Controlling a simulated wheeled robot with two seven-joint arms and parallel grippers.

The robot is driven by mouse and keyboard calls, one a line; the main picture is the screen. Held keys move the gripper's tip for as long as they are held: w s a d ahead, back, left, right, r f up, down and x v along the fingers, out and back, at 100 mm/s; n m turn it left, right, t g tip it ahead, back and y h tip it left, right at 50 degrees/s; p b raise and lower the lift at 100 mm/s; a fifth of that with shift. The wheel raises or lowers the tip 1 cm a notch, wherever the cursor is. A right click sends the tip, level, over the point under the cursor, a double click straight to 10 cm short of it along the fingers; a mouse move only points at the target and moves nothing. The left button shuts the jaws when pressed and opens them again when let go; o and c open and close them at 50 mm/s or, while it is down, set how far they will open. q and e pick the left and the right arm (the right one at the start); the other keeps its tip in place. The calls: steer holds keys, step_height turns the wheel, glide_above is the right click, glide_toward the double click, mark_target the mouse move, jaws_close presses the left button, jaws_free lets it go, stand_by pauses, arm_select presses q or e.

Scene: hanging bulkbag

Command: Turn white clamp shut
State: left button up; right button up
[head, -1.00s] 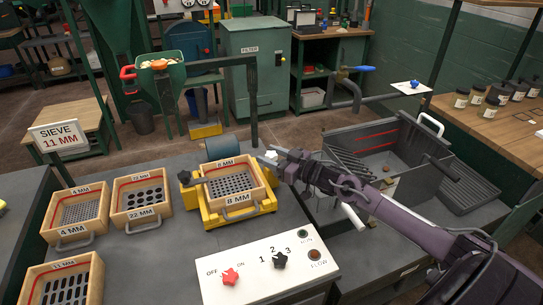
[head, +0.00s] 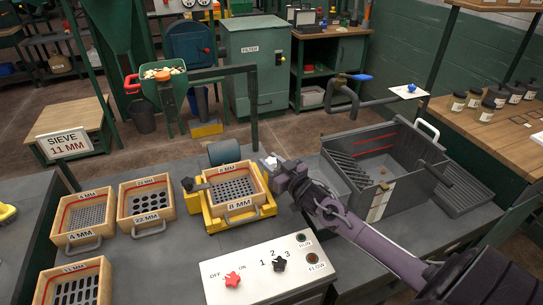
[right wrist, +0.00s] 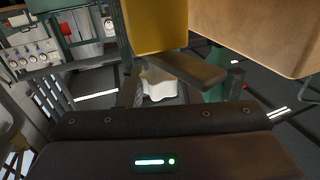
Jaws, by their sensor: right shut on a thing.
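The white clamp's star-shaped knob (head: 270,161) is at the right side of the yellow shaker frame (head: 213,221). It also shows in the right wrist view (right wrist: 160,84), partly hidden by a dark bar. My right gripper (head: 277,172) is shut on the white knob, reaching it from the right. The 8 mm sieve (head: 239,204), a wooden box with a perforated plate, sits in the yellow frame. A black clamp knob (head: 188,184) with a dark arm is at the frame's left side. My left gripper is not in view.
A control box (head: 262,274) with red and black knobs stands in front. The 4 mm (head: 82,239) and 22 mm (head: 146,223) sieves lie to the left, with another sieve nearer. A grey metal bin (head: 390,165) stands right. A sign (head: 66,142) reads "SIEVE 11 MM".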

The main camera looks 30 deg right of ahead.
steer(key=shift+m+g+h+p, duration=0.4)
steer(key=shift+m+h, duration=1.4)
steer(key=shift+h, duration=1.3)
steer(key=o, duration=1)
steer(key=shift+s+a+f, duration=0.1)
steer(key=shift+s+a, duration=0.05)
steer(key=shift+s, duration=0.25)
steer(key=b+v, duration=0.1)
steer(key=v, duration=0.6)
